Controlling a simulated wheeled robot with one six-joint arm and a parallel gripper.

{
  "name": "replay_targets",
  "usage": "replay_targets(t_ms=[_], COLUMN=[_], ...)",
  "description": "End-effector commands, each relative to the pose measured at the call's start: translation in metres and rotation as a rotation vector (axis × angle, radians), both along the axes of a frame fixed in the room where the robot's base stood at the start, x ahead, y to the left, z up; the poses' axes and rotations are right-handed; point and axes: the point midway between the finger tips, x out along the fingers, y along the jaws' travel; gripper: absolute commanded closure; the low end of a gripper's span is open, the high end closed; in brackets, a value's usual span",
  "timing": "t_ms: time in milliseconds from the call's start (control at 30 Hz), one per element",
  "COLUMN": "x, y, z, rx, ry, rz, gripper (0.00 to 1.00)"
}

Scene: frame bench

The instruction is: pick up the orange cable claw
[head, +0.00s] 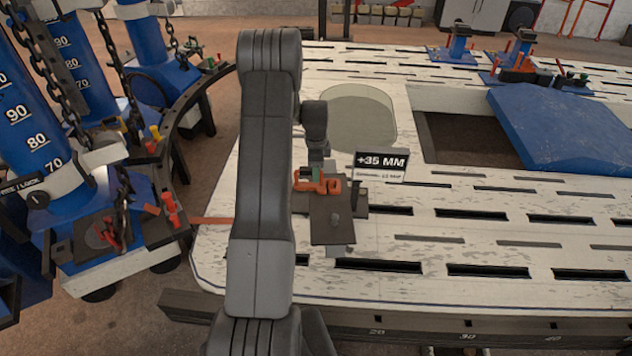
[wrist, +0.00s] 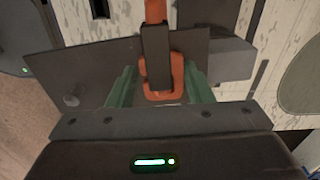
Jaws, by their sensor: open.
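The orange cable claw (head: 331,186) sits by a dark plate (head: 328,225) on the slotted white bench, just right of my arm in the head view. In the wrist view the orange claw (wrist: 178,72) shows as a rounded loop, with a dark bar across its middle hiding part of it. My gripper (wrist: 160,80) is open, its two green fingers on the left and right of the claw with a gap on each side. Whether the fingers are down to its level I cannot tell.
A "+35 MM" sign (head: 382,165) stands close right of the claw. Blue measuring towers with chains (head: 85,60) stand at the left. A blue panel (head: 565,125) lies by a rectangular opening in the bench (head: 465,138). The slotted bench front right is clear.

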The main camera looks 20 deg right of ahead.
Motion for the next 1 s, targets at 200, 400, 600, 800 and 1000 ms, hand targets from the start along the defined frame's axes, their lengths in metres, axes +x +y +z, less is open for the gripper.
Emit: replay_targets(t_ms=[200, 400, 600, 800, 1000], x=[0.000, 0.000, 0.000, 0.001, 0.001], y=[0.000, 0.000, 0.000, -0.001, -0.001], z=[-0.010, -0.010, -0.010, -0.009, 0.002], rx=[-0.001, 0.000, 0.000, -0.001, -0.001], ry=[-0.002, -0.001, -0.001, -0.003, -0.004], rz=[0.000, 0.000, 0.000, 0.000, 0.000], gripper=[0.54, 0.75, 1.00, 1.00, 1.00])
